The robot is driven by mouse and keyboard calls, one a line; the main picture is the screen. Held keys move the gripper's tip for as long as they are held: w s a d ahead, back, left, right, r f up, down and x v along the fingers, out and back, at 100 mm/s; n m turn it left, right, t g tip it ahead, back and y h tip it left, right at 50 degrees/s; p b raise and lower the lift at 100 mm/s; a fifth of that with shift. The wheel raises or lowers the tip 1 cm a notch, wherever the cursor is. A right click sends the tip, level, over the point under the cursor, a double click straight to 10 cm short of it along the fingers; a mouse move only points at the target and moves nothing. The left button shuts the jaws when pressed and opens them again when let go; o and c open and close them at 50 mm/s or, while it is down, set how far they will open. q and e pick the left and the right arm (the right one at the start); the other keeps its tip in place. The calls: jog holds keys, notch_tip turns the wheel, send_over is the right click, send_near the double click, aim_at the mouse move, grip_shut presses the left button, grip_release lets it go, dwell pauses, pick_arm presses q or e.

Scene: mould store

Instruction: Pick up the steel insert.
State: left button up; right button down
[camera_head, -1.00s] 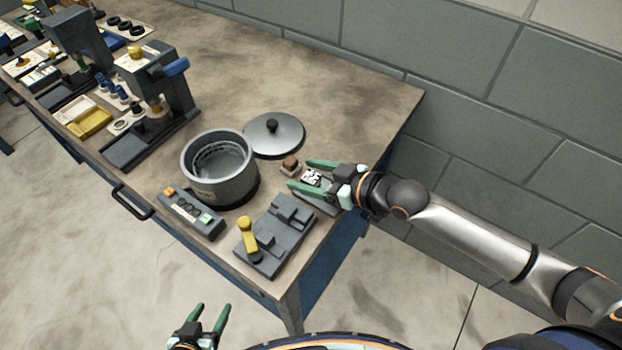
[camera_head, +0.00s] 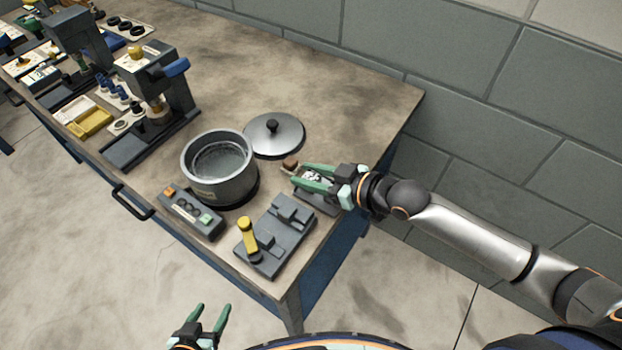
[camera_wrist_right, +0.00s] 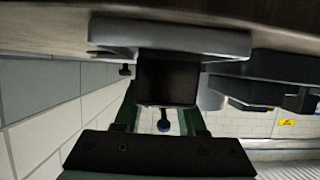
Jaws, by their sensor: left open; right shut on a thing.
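The steel insert shows in the head view as a small light, patterned top (camera_head: 313,176) between the fingers of my right gripper (camera_head: 301,174). In the right wrist view it is a dark block (camera_wrist_right: 167,80) between the green fingers, which are shut on it. It is against or very close to a grey plate (camera_wrist_right: 170,38); I cannot tell whether it is lifted. The fingers hide much of it in the head view. My left gripper (camera_head: 211,308) is open and empty, low in the head view, off the table's front edge.
An open round pot (camera_head: 218,185) stands left of my right gripper, with its lid (camera_head: 274,134) behind. A brown knob-like piece (camera_head: 291,162) is close to the fingertips. A grey fixture with a yellow handle (camera_head: 285,222) and a button box (camera_head: 190,212) are in front.

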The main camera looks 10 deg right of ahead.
aim_at(309, 175)
jog(key=shift+r, duration=0.1)
jog(key=shift+r, duration=0.45)
notch_tip(309, 175, up, 2)
jog(key=shift+r, duration=0.25)
jog(key=a+r+v, duration=0.1)
jog(key=r+v, duration=0.2)
jog(key=v, duration=1.3)
jog(key=shift+a+p, duration=0.3)
jog(key=shift+r, duration=0.25)
